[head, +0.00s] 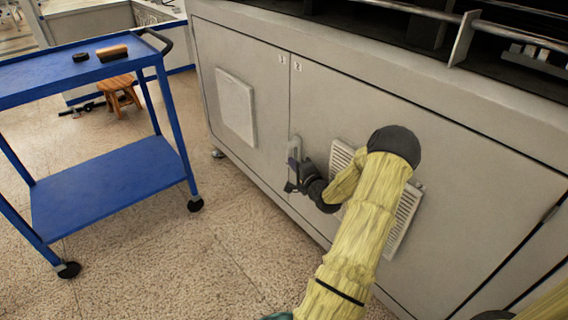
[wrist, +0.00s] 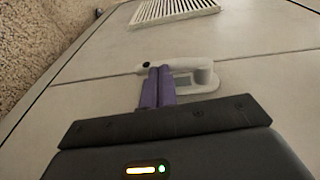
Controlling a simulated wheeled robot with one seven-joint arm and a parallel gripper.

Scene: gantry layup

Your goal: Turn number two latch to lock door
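The latch (head: 294,150) is a light grey handle on a plate at the left edge of the cabinet door marked 2 (head: 340,110). In the wrist view the latch (wrist: 205,76) lies crosswise, with a dark opening at its middle. My gripper (head: 292,180) is at the lower part of the latch. In the wrist view the two purple fingers of my gripper (wrist: 158,70) are close together, their tips overlapping the left part of the handle. They look shut. I cannot tell whether any of the handle is between them. The arm hides part of the door.
A left cabinet door with a blank panel (head: 236,106) adjoins door 2. A louvred vent (head: 405,215) is right of the latch, partly behind my arm. A blue cart (head: 105,185) stands at the left. Speckled floor (head: 200,265) is clear between cart and cabinet.

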